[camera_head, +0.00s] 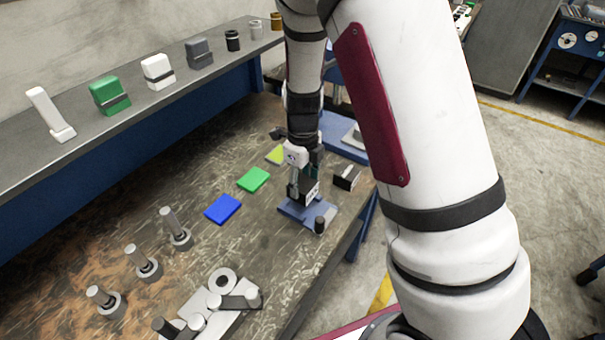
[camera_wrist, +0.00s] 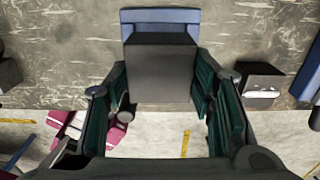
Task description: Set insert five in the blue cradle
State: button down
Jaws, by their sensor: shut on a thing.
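My gripper (camera_head: 304,181) points down over the right part of the workbench. It is shut on a dark block (camera_head: 309,194) with white marks on one face; I cannot read a number on it. In the wrist view the block (camera_wrist: 160,72) sits between the green finger pads. A slate-blue cradle (camera_head: 291,209) lies just below the block, and its edge shows past the block in the wrist view (camera_wrist: 160,16). The block hides part of the cradle, and I cannot tell whether they touch.
A dark block with a pale face (camera_head: 346,178) stands to the right. A black cylinder (camera_head: 320,225) stands in front. Flat blue (camera_head: 222,209), green (camera_head: 253,179) and yellow (camera_head: 275,156) squares lie left. Grey pegs (camera_head: 137,256) stand further left. A shelf (camera_head: 130,118) runs along the back.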

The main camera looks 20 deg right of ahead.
aim_at(302, 193)
jog(key=shift+f, duration=2.25)
jog(key=shift+f, duration=0.1)
jog(key=c, duration=0.7)
grip_release()
notch_tip(302, 193, up, 12)
jog(key=shift+r, duration=0.2)
jog(key=s+r+n+t+y, duration=0.1)
jog(key=s+r+n, duration=0.4)
jog(key=r+n, duration=0.3)
jog(key=s+r+n+t, duration=0.2)
jog(key=s+r+n, duration=0.3)
jog(key=r+n, duration=0.25)
jog(key=shift+s+r+n+t+h, duration=0.15)
jog(key=shift+s+r+n+t, duration=0.3)
jog(key=shift+s+r+n, duration=1.1)
jog(key=shift+s+r+n+t+h, duration=0.2)
jog(key=shift+s+r+n+t, duration=0.2)
jog(key=shift+s+n, duration=2.25)
jog(key=shift+s+r+n+t+h, duration=0.15)
jog(key=shift+s+r+n+t, duration=0.3)
jog(key=shift+s+r+n, duration=1.1)
